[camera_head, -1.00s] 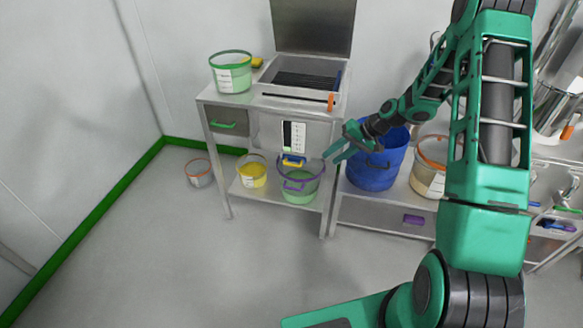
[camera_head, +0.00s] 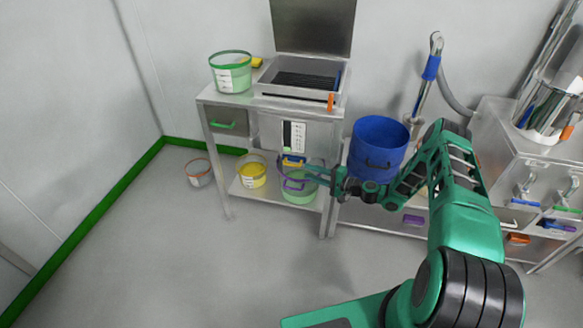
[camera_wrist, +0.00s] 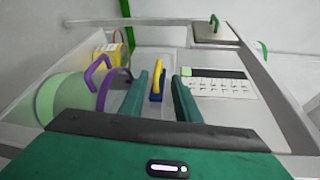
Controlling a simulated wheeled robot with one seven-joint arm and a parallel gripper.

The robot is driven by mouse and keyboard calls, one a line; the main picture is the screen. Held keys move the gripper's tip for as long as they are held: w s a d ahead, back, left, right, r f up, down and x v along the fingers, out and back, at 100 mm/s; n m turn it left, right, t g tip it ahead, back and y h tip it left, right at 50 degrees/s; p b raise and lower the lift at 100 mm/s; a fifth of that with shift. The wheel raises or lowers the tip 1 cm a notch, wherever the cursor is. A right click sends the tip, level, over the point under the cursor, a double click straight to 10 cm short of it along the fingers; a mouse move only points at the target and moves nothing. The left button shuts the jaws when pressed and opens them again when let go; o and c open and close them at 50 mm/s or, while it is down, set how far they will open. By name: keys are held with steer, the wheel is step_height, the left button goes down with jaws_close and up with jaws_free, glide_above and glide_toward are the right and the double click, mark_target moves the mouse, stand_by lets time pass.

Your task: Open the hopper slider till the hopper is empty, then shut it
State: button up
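The slider's blue and yellow handle (camera_head: 293,161) sits low under the steel hopper (camera_head: 277,91), whose lid is raised. In the wrist view the handle (camera_wrist: 157,86) stands ahead, between the lines of my two fingers. My gripper (camera_head: 312,171) is open and empty, reaching left toward the handle from the right; its fingers (camera_wrist: 163,92) also show in the wrist view. A green bucket with a purple rim (camera_head: 298,190) stands on the shelf below. A white level panel (camera_head: 294,136) shows a little green at its lower end. I cannot tell the hopper's contents.
A yellow bucket (camera_head: 251,174) stands left of the purple-rimmed one. A green-rimmed bucket (camera_head: 231,72) is on the bench top. A blue barrel (camera_head: 377,145) stands close beside my arm. A small orange-rimmed bucket (camera_head: 198,173) is on the floor; the floor in front is clear.

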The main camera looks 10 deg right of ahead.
mark_target(292, 165)
steer(key=shift+m+t, duration=0.5)
steer(key=x, duration=0.3)
steer(key=f+x, duration=0.1)
steer(key=x, duration=0.6)
steer(key=shift+w+f, duration=0.2)
steer(key=shift+w, duration=0.15)
jaws_close()
